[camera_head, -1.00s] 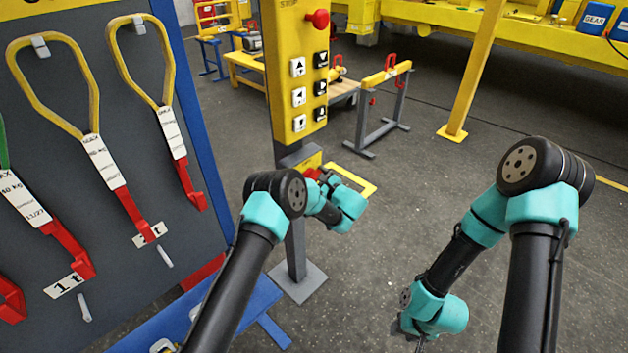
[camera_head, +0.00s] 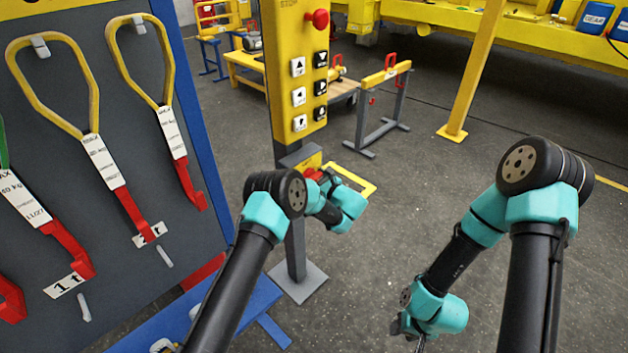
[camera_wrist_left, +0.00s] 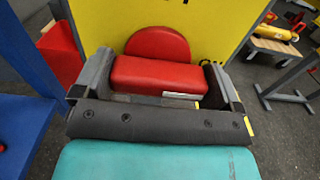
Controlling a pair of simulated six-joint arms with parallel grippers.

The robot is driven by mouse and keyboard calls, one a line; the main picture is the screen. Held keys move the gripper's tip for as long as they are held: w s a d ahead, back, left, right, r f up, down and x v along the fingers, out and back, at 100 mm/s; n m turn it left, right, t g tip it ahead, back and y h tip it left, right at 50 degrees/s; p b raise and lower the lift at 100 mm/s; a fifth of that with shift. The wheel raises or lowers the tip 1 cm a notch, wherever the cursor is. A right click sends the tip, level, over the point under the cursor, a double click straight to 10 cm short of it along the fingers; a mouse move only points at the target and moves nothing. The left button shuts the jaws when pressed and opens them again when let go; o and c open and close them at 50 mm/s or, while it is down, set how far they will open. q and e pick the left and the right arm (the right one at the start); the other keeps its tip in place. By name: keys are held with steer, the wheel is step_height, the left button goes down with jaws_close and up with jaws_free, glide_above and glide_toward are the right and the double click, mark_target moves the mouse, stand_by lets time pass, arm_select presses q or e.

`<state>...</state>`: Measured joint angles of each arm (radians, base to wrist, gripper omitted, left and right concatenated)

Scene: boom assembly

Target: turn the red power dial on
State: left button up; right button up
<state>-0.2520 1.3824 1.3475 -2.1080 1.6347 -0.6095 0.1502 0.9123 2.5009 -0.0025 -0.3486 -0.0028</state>
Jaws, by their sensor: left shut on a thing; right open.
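The red power dial (camera_wrist_left: 158,76) sits on a yellow panel (camera_wrist_left: 100,25) in the left wrist view, with a round red base behind a red grip bar. My left gripper (camera_wrist_left: 156,88) is shut on the dial, one finger on each side of the bar. In the head view the dial (camera_head: 313,174) shows only as a small red patch on the post, mostly hidden behind my left wrist. My left gripper's fingers (camera_head: 322,180) are hard to make out there. My right gripper (camera_head: 408,330) hangs low over the floor at the lower right, open and away from the post.
Above the dial, a yellow button box (camera_head: 300,75) carries a red stop button (camera_head: 318,19) and several arrow buttons. A dark board with hanging slings (camera_head: 100,160) stands at the left. Grey floor (camera_head: 400,210) is clear between the arms.

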arm_select(q)
steer(key=o, duration=0.6)
steer(key=v, duration=1.7)
steer(key=shift+s+d, duration=0.2)
